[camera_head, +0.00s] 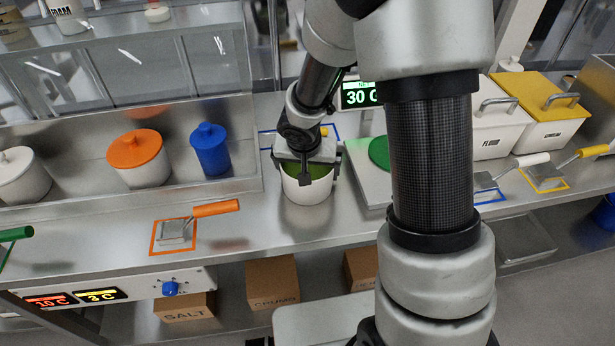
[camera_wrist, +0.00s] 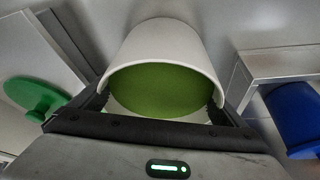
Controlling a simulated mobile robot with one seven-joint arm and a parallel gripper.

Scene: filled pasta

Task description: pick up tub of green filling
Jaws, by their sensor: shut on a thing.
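The tub of green filling is a white round tub (camera_head: 306,190) with green filling inside, seen in the head view below my gripper. My gripper (camera_head: 307,168) is shut on the tub, with its fingers on opposite sides near the rim. In the wrist view the white tub (camera_wrist: 165,38) and its green filling (camera_wrist: 160,90) lie between the two fingers (camera_wrist: 160,108). The tub is open at the top and roughly upright. I cannot tell whether its base touches the counter.
A green lid (camera_head: 379,152) lies on the scale at right. A blue tub (camera_head: 210,152) and an orange-lidded tub (camera_head: 138,160) stand to the left. An orange-handled scraper (camera_head: 214,208) lies in front-left. White (camera_head: 497,125) and yellow-lidded (camera_head: 545,97) bins stand at right.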

